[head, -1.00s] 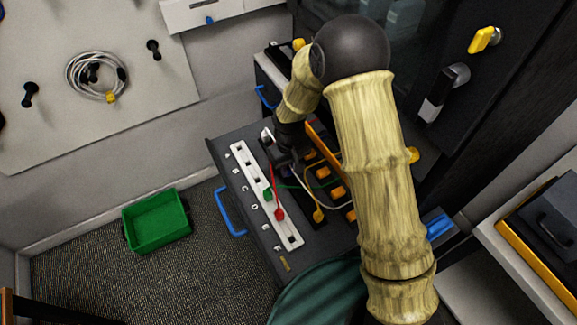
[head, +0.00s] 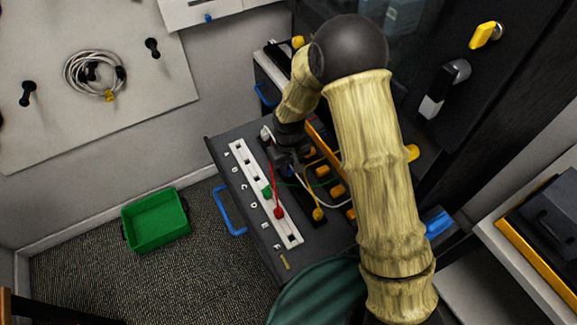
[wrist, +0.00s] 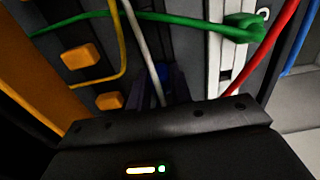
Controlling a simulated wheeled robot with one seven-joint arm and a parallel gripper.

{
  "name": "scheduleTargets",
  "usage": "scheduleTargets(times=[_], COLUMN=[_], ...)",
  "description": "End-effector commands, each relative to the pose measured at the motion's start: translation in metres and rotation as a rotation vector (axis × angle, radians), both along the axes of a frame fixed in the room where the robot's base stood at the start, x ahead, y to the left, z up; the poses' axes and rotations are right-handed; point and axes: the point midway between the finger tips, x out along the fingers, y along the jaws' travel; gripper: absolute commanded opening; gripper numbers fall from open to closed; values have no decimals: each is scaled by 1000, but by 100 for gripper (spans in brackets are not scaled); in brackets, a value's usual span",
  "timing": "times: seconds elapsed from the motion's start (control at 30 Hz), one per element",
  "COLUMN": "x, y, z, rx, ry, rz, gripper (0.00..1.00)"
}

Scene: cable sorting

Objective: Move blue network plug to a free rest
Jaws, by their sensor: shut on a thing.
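My gripper (head: 287,160) is low over the cart's dark top, beside the upper part of a white slotted rest strip (head: 285,232). In the wrist view my gripper (wrist: 168,90) is shut on a dark blue plug (wrist: 180,84), mostly hidden by the gripper body. A small blue patch of the plug (head: 291,173) shows just below the gripper in the head view. A green plug (head: 267,192) and a red plug (head: 279,212) sit at the strip. Several of its slots look empty. I cannot tell whether the blue plug touches anything beneath.
A yellow plug (head: 319,214) lies right of the strip, among green, red, yellow and white cables. Orange blocks (head: 337,191) line the right side. A white plug-like piece (head: 266,133) is near the strip's top. A green bin (head: 156,220) stands on the floor.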

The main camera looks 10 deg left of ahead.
Motion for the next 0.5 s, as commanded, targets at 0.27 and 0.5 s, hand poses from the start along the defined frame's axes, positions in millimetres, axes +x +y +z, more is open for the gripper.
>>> scheduleTargets(times=[0.27,0.5], x=[0,0], y=[0,0], z=[-5,-8], rx=[0,0], ry=[0,0], rz=[0,0], gripper=[0,0])
